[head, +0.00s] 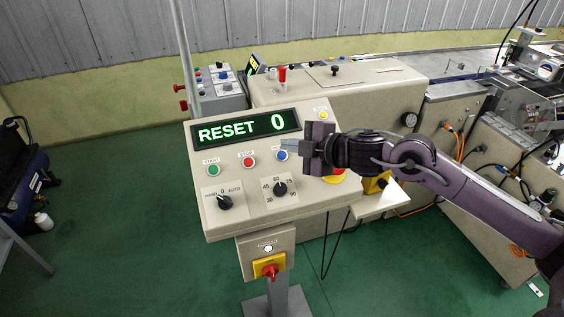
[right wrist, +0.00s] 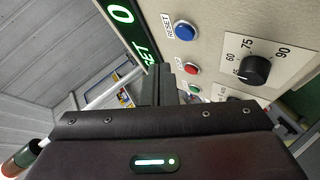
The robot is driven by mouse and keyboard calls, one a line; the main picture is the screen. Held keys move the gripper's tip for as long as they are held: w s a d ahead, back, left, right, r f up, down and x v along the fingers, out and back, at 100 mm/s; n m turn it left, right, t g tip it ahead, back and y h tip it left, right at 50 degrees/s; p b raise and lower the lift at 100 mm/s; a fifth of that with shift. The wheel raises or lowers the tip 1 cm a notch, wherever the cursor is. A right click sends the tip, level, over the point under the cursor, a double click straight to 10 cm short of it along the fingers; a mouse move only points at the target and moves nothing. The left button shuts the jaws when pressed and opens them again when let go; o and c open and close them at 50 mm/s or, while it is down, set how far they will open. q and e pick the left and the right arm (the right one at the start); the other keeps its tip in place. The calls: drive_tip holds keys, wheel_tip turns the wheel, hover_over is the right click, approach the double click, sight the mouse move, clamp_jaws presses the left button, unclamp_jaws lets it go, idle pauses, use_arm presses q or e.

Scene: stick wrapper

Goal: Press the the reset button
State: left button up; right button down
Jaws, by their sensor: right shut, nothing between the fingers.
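The blue reset button (head: 282,155) is the rightmost of three buttons in a row on the beige control panel (head: 240,205). In the right wrist view the same blue button (right wrist: 186,31), labelled RESET, shows above and to the right of the fingertips, with a visible gap in the picture. My right gripper (head: 287,146) comes in from the right, shut and empty, its fingertips close to the blue button. Whether they touch it cannot be told in the head view. The display (head: 247,129) reads "RESET 0". My left gripper is not in view.
The red stop button (head: 249,162) and green start button (head: 214,170) are left of the blue one. Two black knobs (head: 225,202) (head: 281,188) sit below. A red emergency button (head: 337,172) is partly hidden behind my right gripper. Machinery stands behind.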

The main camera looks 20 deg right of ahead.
sight(282, 155)
drive_tip(key=shift+w+f+b, duration=0.3)
drive_tip(key=shift+w+f, duration=0.05)
drive_tip(key=shift+f, duration=0.25)
drive_tip(key=shift+w+f+b, duration=0.25)
drive_tip(key=shift+w+f, duration=0.05)
drive_tip(key=shift+f, duration=0.3)
drive_tip(key=shift+f, duration=0.1)
idle(1.1)
drive_tip(key=shift+w+f, duration=0.2)
drive_tip(key=shift+f, duration=0.05)
drive_tip(key=shift+w+f+b, duration=0.1)
drive_tip(key=shift+f+b, duration=0.3)
drive_tip(key=shift+b, duration=0.05)
idle(0.8)
drive_tip(key=shift+r, duration=0.15)
drive_tip(key=shift+s+r+p, duration=0.35)
drive_tip(key=shift+r+p, duration=0.25)
drive_tip(key=shift+r, duration=0.1)
